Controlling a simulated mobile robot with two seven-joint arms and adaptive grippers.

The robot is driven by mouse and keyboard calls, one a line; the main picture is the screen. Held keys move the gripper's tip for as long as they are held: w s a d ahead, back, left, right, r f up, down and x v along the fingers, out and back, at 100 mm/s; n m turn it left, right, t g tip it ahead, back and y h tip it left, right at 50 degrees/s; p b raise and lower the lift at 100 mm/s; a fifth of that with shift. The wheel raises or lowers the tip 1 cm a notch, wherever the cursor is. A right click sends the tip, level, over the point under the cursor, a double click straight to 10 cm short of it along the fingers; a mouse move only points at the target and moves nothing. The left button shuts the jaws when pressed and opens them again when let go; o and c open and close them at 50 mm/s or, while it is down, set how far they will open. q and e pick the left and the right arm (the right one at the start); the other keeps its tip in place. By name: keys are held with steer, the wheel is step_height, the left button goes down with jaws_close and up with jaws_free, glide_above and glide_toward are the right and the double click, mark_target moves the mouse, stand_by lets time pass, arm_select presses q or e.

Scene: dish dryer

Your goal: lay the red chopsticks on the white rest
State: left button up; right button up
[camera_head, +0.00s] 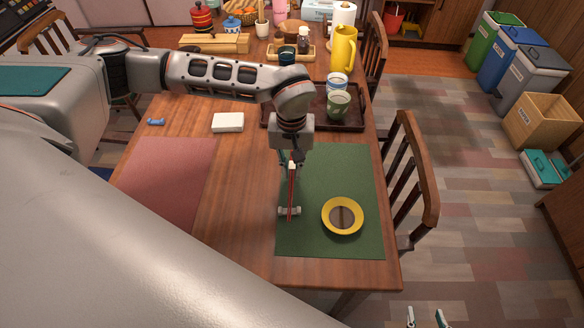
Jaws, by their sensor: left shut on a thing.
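My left gripper (291,167) points down over the green placemat (345,172) and is shut on the red chopsticks (291,190). The chopsticks run from the fingers toward the front of the mat, and their near ends overlap the white rest (283,211) in the picture. I cannot tell whether they touch it. The rest is small, with a thicker knob at each end, and sits near the mat's left edge. The fingertips of my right gripper (427,317) show at the bottom edge, apart and empty, off the table's front right corner.
A yellow dish (328,228) with a dark middle sits right of the rest. Behind are a dark tray (353,120) with cups, a yellow pitcher (343,50) and a white block (228,122). A blue rest (156,122) and a pink placemat (170,175) lie left. A chair (425,170) stands right.

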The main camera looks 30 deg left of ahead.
mark_target(291, 175)
arm_select(q)
steer(key=shift+r, duration=0.1)
steer(key=shift+f, duration=0.35)
steer(key=shift+f, duration=0.25)
steer(key=o, duration=0.8)
steer(key=shift+c, duration=0.2)
step_height(291, 175, up, 13)
steer(key=p, duration=0.1)
steer(key=shift+r, duration=0.15)
